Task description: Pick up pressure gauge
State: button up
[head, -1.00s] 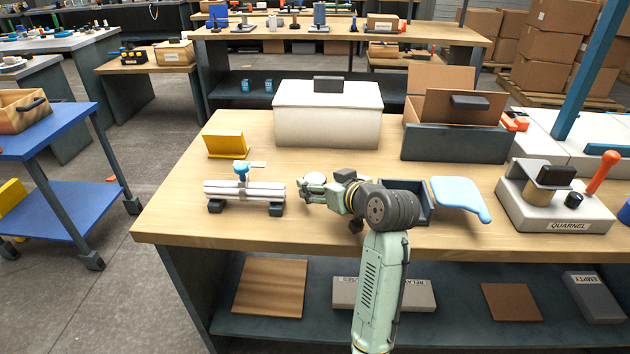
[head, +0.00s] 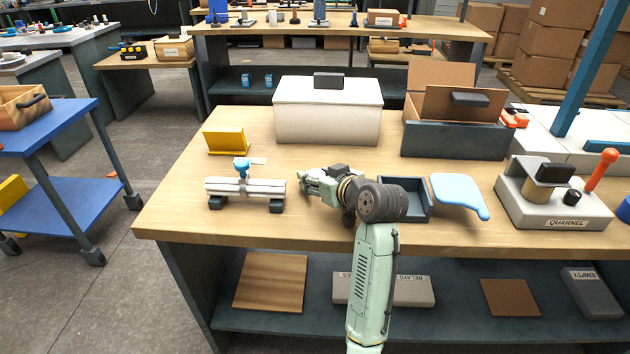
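My gripper (head: 308,182) is over the wooden bench, just right of the pipe stand. It points left, and its fingers are small and partly merged with the wrist, so I cannot tell whether they are open or shut. I cannot make out the pressure gauge now. A pale round piece that may be the gauge showed just behind the gripper a second ago, and the gripper now covers that spot. The pipe stand (head: 262,188) holds pale horizontal pipes with a blue-handled valve (head: 242,167) on top.
A yellow holder (head: 226,142) and a large white box (head: 328,112) stand behind. A dark tray (head: 416,197), a light-blue panel (head: 458,193) and the QUARNEL unit (head: 540,205) are to the right. The bench front left is clear.

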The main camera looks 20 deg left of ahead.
jog(key=c, duration=0.4)
jog(key=shift+r, duration=0.1)
jog(key=shift+c, duration=0.2)
jog(key=shift+r, duration=0.6)
notch_tip(320, 180, up, 2)
jog(key=shift+r+b, duration=0.1)
jog(key=shift+b, duration=0.4)
jog(key=s+b, duration=0.1)
jog(key=s, duration=0.3)
jog(key=s+b, duration=0.1)
jog(key=s, duration=0.4)
jog(key=s+b, duration=0.1)
jog(key=s, duration=0.3)
jog(key=shift+s+d+r+b, duration=0.2)
jog(key=shift+s+r+b, duration=0.1)
jog(key=shift+s+r, duration=0.1)
jog(key=s+b, duration=0.1)
jog(key=b, duration=0.1)
jog(key=shift+s+r+b, duration=0.15)
jog(key=shift+s+b, duration=0.1)
jog(key=shift+b, duration=0.15)
jog(key=shift+s+r, duration=0.1)
jog(key=shift+s, duration=0.2)
